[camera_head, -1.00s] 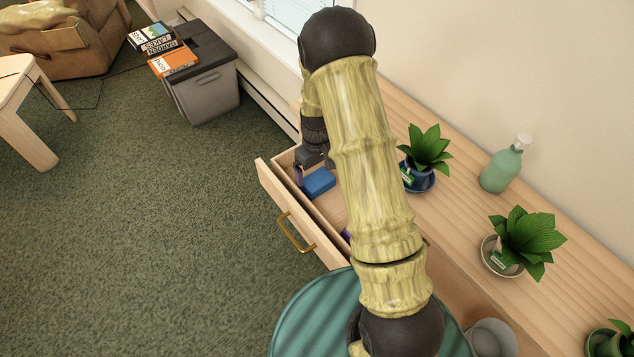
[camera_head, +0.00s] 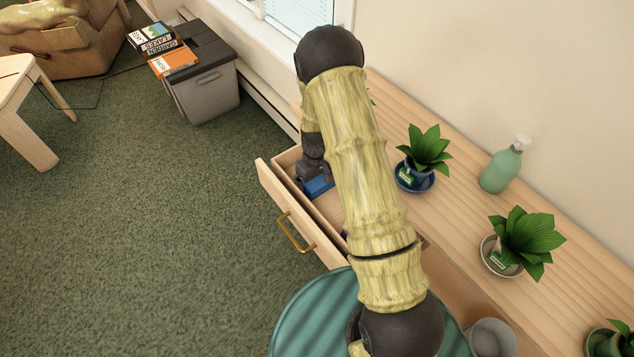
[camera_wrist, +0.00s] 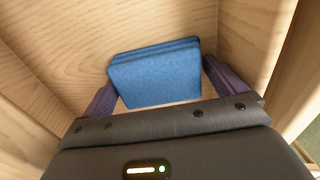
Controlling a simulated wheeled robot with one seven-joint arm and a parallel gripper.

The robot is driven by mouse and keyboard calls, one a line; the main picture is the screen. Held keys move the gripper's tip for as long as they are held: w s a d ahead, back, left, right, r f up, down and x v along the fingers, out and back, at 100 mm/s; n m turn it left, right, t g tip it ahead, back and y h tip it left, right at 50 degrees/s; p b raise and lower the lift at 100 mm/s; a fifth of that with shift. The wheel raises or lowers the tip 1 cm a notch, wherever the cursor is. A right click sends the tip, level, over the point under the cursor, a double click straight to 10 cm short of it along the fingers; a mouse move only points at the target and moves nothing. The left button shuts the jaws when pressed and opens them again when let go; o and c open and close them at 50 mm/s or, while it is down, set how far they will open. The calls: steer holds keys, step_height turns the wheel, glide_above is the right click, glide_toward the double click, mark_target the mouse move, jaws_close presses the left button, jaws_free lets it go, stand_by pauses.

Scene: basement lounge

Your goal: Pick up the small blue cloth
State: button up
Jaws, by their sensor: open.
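The small blue cloth (camera_wrist: 156,76) looks like a folded block inside the open wooden drawer (camera_head: 287,205). In the wrist view it sits between the two purple fingers of my gripper (camera_wrist: 158,84), with a narrow gap visible at each side. My gripper is open and reaches down into the drawer. In the head view the cloth (camera_head: 320,187) shows only partly, as my gripper (camera_head: 312,178) covers some of it. Whether the fingertips touch the drawer bottom I cannot tell.
The drawer walls stand close around my gripper. On the cabinet top (camera_head: 460,205) are potted plants (camera_head: 425,150) and a green pump bottle (camera_head: 502,166). A grey bin (camera_head: 203,85) with books stands beyond.

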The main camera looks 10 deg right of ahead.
steer(key=c, duration=0.6)
steer(key=shift+r, duration=0.1)
step_height(320, 180, up, 28)
steer(key=shift+f+p, duration=0.1)
steer(key=shift+p, duration=0.4)
